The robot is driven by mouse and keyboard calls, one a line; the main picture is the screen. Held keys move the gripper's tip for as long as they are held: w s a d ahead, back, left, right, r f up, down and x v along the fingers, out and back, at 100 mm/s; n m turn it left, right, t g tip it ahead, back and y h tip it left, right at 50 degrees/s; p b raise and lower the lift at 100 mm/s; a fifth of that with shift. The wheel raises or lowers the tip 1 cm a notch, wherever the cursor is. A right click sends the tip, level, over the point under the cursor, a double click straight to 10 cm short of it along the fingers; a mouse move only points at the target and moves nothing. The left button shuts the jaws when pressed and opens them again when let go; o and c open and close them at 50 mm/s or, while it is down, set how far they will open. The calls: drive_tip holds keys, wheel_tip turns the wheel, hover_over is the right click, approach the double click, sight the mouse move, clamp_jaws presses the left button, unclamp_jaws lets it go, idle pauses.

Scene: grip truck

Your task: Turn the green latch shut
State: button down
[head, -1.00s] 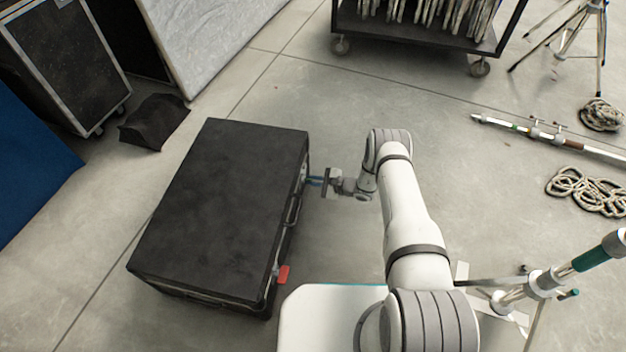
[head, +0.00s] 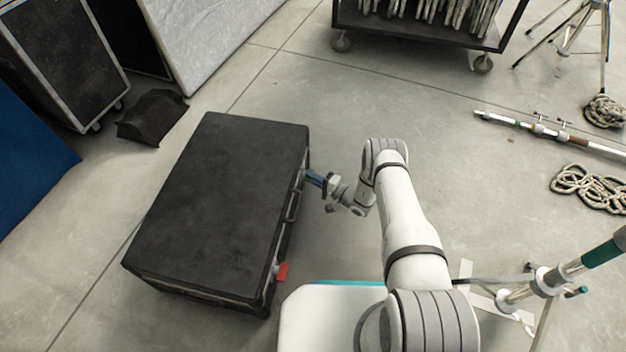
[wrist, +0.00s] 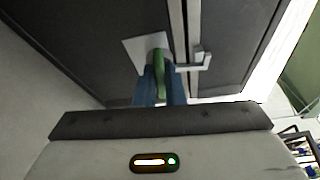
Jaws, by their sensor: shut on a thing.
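The green latch (wrist: 158,62) shows in the wrist view on a light metal plate, on the side of the black case (head: 222,200). My gripper (wrist: 162,82) has its two blue fingers closed around the latch, one on each side. In the head view my gripper (head: 315,179) reaches the case's right side near its far end; the latch itself is hidden there. A grey metal catch (wrist: 200,60) sits to the right of the latch, across the pale seam of the case.
A red latch (head: 283,272) sticks out at the near end of the case's same side. A black cart (head: 420,32) stands at the back. Coiled rope (head: 590,187) and a pole (head: 548,131) lie at the right. Floor between is clear.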

drive_tip(key=shift+f+n, duration=0.15)
drive_tip(key=shift+n, duration=0.45)
drive_tip(key=shift+b, duration=0.3)
drive_tip(key=shift+a, duration=0.1)
drive_tip(key=c, duration=1.5)
unclamp_jaws()
drive_tip(key=shift+p+v, duration=1.3)
drive_tip(key=shift+v, duration=2.7)
drive_tip(key=shift+f, duration=0.15)
